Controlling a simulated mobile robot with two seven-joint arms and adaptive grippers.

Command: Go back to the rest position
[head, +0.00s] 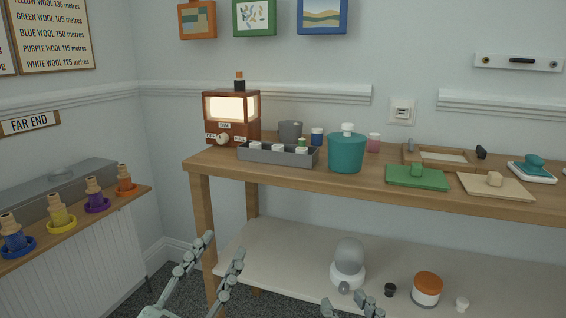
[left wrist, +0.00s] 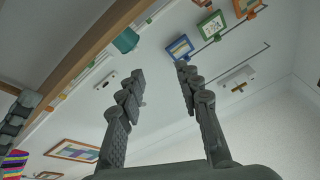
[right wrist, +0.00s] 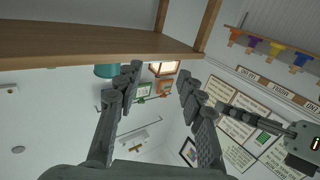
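My left gripper (head: 215,262) stands in front of the wooden table at the lower left of the head view, its two fingers spread apart with nothing between them. It also shows open and empty in the left wrist view (left wrist: 158,82). My right gripper (head: 350,302) shows only by its fingertips at the bottom edge of the head view, in front of the lower shelf. In the right wrist view (right wrist: 158,75) its fingers are apart and empty. Neither gripper touches any object that I can see.
The wooden table (head: 222,168) carries a lamp box (head: 213,122), a grey tray (head: 262,158), a teal pot (head: 346,153) and a green board (head: 416,180). Its lower shelf (head: 290,262) is close to both grippers. A side shelf (head: 75,230) with several wool spools stands left.

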